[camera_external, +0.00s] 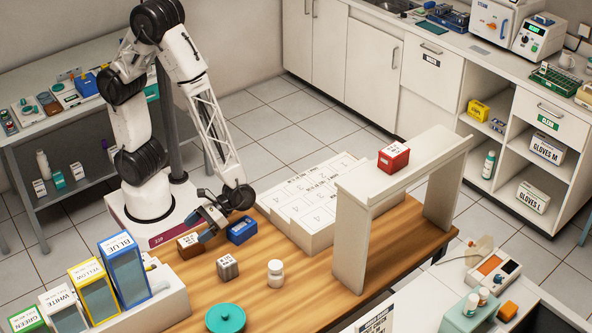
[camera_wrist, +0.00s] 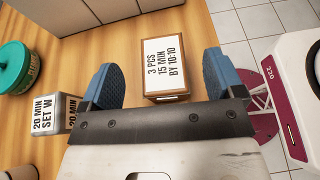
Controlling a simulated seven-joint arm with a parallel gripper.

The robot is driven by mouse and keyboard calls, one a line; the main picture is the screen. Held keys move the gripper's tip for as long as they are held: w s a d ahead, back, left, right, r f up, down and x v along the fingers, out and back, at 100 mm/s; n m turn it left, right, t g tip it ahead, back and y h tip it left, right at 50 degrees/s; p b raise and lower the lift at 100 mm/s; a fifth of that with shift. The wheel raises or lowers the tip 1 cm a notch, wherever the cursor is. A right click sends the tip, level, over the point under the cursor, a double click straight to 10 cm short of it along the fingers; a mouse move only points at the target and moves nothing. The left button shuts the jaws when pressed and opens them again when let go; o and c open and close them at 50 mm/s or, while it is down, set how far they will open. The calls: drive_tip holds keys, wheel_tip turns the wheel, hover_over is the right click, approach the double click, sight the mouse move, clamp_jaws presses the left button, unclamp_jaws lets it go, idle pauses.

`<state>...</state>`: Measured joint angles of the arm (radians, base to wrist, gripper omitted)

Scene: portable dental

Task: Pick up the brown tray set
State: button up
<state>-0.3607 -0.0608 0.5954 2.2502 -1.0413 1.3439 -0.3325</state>
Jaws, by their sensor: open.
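The brown tray set (camera_external: 190,246) is a small brown box with a white label on top. It sits on the wooden table near my base. In the wrist view the box (camera_wrist: 166,68), its label reading "3 PCS 15 MIN BY 10:10", lies between the two blue finger pads, nearer the right one in the middle of the view. My gripper (camera_external: 207,224) is open and empty, just beside and above the box. In the wrist view my gripper (camera_wrist: 160,78) shows both pads apart; I cannot tell its exact height over the box.
A blue box (camera_external: 242,230) stands close by on the right. A grey box (camera_external: 228,267), a white bottle (camera_external: 275,273) and a teal round container (camera_external: 225,318) stand nearer the front. A white numbered block (camera_external: 310,238) and a white arch with a red box (camera_external: 393,157) lie right.

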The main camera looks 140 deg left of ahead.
sight(192, 242)
drive_tip(key=shift+f, duration=1.5)
drive_tip(key=shift+d+f, duration=0.15)
drive_tip(key=shift+f, duration=0.2)
drive_tip(key=shift+x, duration=1.35)
drive_tip(key=shift+c, duration=0.3)
drive_tip(key=c, duration=1.1)
drive_tip(key=shift+o, duration=0.2)
drive_tip(key=shift+r, duration=0.2)
